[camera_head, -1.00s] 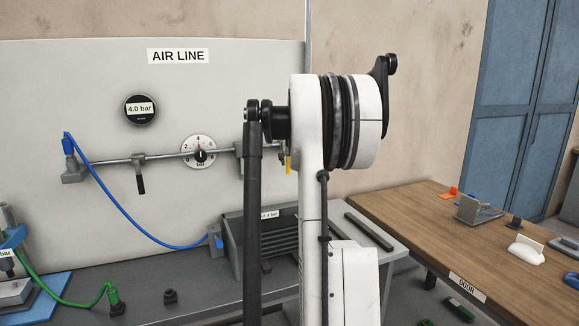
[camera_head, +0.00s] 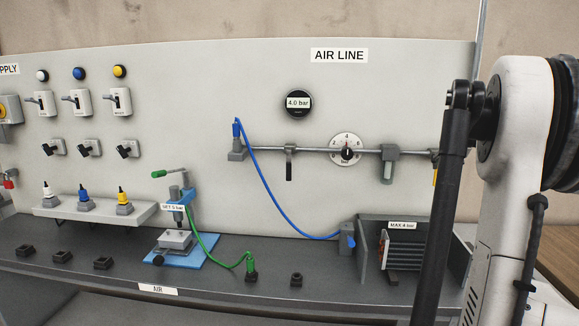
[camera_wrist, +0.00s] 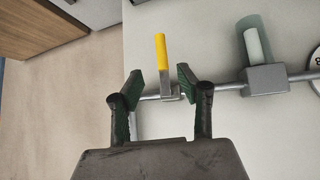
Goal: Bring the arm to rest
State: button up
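My gripper (camera_wrist: 159,78) shows in the wrist view with its two dark green-padded fingers spread apart. It is open and nothing is clasped between the fingers. A yellow valve handle (camera_wrist: 161,50) stands in line with the gap, at a pipe along the pale panel; I cannot tell how far beyond the fingertips it is. In the head view my arm fills the right side and hides most of that valve, with only a bit of yellow (camera_head: 435,174) showing beside it. My gripper itself is not visible in the head view.
The AIR LINE panel (camera_head: 330,90) carries a gauge (camera_head: 298,103), a dial (camera_head: 347,149) and a pipe. A blue press (camera_head: 178,240) with a green hose stands on the grey bench (camera_head: 215,290).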

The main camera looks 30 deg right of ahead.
jog(key=w+a+r+n+t+y, duration=0.1)
jog(key=w+a, duration=0.3)
jog(key=a, duration=0.7)
jog(key=w+a+n+y, duration=0.15)
jog(key=w+a, duration=0.25)
jog(key=a, duration=0.7)
jog(key=a+f+n+y, duration=0.1)
jog(key=a+n+y, duration=0.15)
jog(key=a, duration=1.85)
jog(key=s+a+f+n+y, duration=0.1)
jog(key=s+a+f, duration=0.2)
jog(key=a, duration=0.6)
jog(key=s+a+f+n, duration=0.2)
jog(key=s+a, duration=0.1)
jog(key=a, duration=0.6)
jog(key=s+a+f+n+y, duration=0.1)
jog(key=s+a+f+n, duration=0.1)
jog(key=s+a+f, duration=0.8)
jog(key=s+a, duration=0.1)
jog(key=s, duration=0.1)
jog(key=shift+s+f+t+b, duration=0.15)
jog(key=shift+s+t+b, duration=0.15)
